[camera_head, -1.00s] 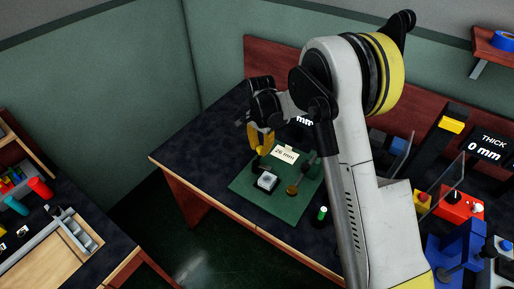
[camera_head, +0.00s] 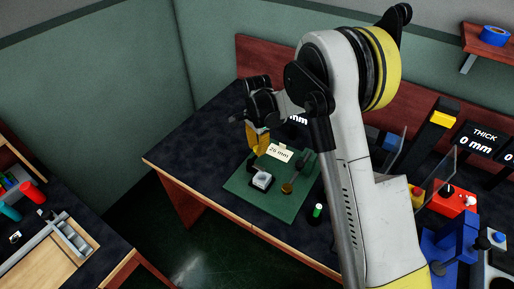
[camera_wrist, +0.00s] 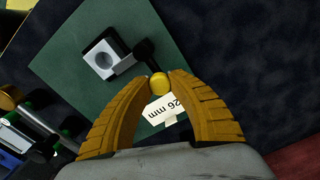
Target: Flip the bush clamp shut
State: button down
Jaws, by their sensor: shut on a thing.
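The bush clamp (camera_head: 262,180) sits on the green mat; it is a small pale grey block with a round hole on a dark base. In the wrist view the clamp block (camera_wrist: 101,60) lies up and left of my fingertips, with a black lever (camera_wrist: 146,52) beside it. The lever runs toward a round yellow knob (camera_wrist: 159,83). My gripper (camera_wrist: 160,80) has its yellow fingers shut on this knob, with a fingertip on each side. In the head view my gripper (camera_head: 258,147) is behind the clamp, and its grip is too small to make out.
The green mat (camera_head: 240,184) also carries a "26 mm" card (camera_head: 279,152) close to my gripper and a brass-coloured round piece (camera_head: 287,188). A dark cylinder with a green top (camera_head: 317,211) stands right of the mat. The dark table is clear at left.

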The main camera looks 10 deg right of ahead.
jog(key=c, duration=1.2)
grip_release()
jog(key=shift+o, duration=0.2)
notch_tip(320, 180, up, 12)
jog(key=s+d+r+n+t, duration=0.2)
jog(key=s+d+r+n, duration=0.25)
jog(key=s+r, duration=0.4)
jog(key=s+d+r+n+t, duration=0.3)
jog(key=s+d+r+n, duration=0.15)
jog(key=s, duration=0.65)
jog(key=s+d+f+n+t, duration=0.2)
jog(key=s+n, duration=0.1)
jog(key=s, duration=0.5)
jog(key=shift+s+d+f, duration=0.25)
jog(key=shift+d, duration=0.15)
